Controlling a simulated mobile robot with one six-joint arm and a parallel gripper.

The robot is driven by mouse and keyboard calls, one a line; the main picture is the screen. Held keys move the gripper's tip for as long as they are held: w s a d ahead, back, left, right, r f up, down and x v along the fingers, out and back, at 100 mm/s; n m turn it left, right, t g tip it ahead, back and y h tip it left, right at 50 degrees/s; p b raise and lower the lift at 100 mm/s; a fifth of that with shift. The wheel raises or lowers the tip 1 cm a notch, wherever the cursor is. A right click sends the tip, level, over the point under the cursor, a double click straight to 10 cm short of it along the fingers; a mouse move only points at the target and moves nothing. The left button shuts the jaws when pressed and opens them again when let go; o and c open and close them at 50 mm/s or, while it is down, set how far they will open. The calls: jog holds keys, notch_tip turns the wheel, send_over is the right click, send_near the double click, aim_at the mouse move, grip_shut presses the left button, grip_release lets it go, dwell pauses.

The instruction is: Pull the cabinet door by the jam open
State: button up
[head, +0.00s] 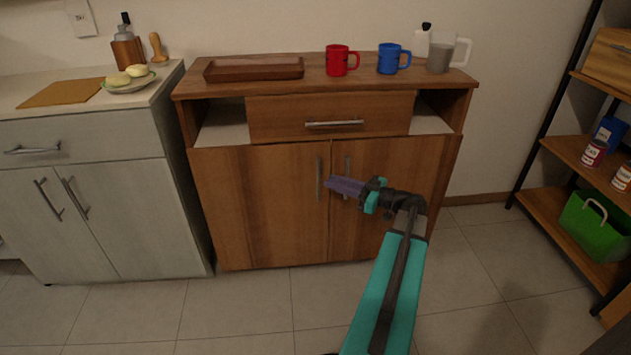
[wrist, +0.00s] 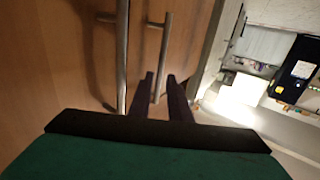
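The wooden cabinet has a left door (head: 255,215) and a right door (head: 405,170); both look closed. The left door has a vertical metal handle (head: 319,178), and the right door has another handle (head: 347,163), partly hidden behind my gripper (head: 332,183). No jam is clearly identifiable.
A red mug (head: 337,61), a blue mug (head: 389,59) and a brown tray (head: 254,69) stand on the cabinet top. A pale cabinet (head: 90,225) is at left. A shelf (head: 556,204) with cans and a green basket (head: 592,225) is at right. The floor in front is clear.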

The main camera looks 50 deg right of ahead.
aim_at(318, 178)
jog(key=shift+b+x, duration=0.45)
jog(key=shift+x, duration=2.75)
grip_shut()
jog(key=shift+a, duration=0.3)
jog(key=shift+f, duration=0.1)
